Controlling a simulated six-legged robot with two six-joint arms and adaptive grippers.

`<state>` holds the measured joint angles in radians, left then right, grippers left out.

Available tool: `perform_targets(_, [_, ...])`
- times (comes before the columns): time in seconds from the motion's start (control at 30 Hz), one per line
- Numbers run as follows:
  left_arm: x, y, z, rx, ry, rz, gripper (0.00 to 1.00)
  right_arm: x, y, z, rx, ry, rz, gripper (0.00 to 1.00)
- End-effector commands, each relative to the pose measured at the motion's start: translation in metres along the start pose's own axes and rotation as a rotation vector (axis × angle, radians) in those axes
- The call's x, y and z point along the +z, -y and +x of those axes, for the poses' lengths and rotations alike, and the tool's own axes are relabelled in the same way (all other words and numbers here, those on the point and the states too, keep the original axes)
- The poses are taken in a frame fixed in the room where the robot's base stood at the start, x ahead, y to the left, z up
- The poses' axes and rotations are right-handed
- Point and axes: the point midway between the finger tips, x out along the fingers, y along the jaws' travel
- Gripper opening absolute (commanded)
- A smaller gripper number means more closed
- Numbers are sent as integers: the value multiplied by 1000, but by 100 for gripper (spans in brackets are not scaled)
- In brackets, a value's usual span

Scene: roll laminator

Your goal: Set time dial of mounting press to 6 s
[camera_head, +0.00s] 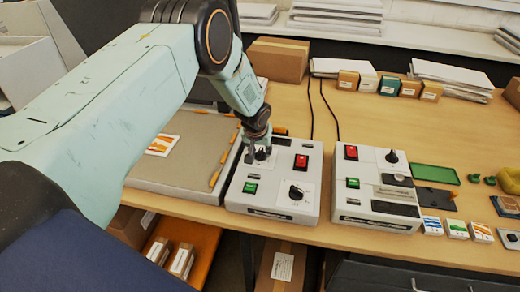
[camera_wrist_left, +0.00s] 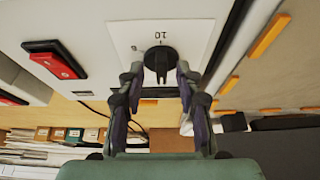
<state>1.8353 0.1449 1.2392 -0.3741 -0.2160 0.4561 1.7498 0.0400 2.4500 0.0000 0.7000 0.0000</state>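A light grey control box (camera_head: 272,205) stands beside the flat press bed (camera_head: 196,150), front left on the table. On its top are an upper black dial (camera_head: 262,153), a lower black dial (camera_head: 296,192), a red switch (camera_head: 301,161) and a green switch (camera_head: 250,188). My left gripper (camera_head: 262,150) is at the upper dial. In the left wrist view its two fingers (camera_wrist_left: 159,85) are apart, one on each side of the black dial (camera_wrist_left: 161,60). Finger contact is unclear. A "10" shows on the white plate; other marks are hidden or unreadable. My right gripper is out of view.
A second control box (camera_head: 375,205) with a black dial and switches stands to the right. Behind are a cardboard box (camera_head: 277,60), small boxes and paper stacks. A green tray (camera_head: 435,174) lies at right. Two black cables run back. The table behind the boxes is mostly clear.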

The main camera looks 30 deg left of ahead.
Motion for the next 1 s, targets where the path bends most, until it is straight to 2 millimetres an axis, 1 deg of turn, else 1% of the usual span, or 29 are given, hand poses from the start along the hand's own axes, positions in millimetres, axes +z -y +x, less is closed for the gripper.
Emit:
perform_targets(0.07, [0, 0, 0, 0, 1, 0, 35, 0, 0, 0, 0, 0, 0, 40])
perform_targets(0.47, [0, 0, 0, 0, 1, -1, 1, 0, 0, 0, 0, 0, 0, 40])
perform_targets(0.83, [1, 0, 0, 1, 2, 1, 0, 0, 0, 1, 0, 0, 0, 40])
perform_targets(1.0, [1, 1, 1, 9, 2, 21, 0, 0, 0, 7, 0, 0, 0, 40])
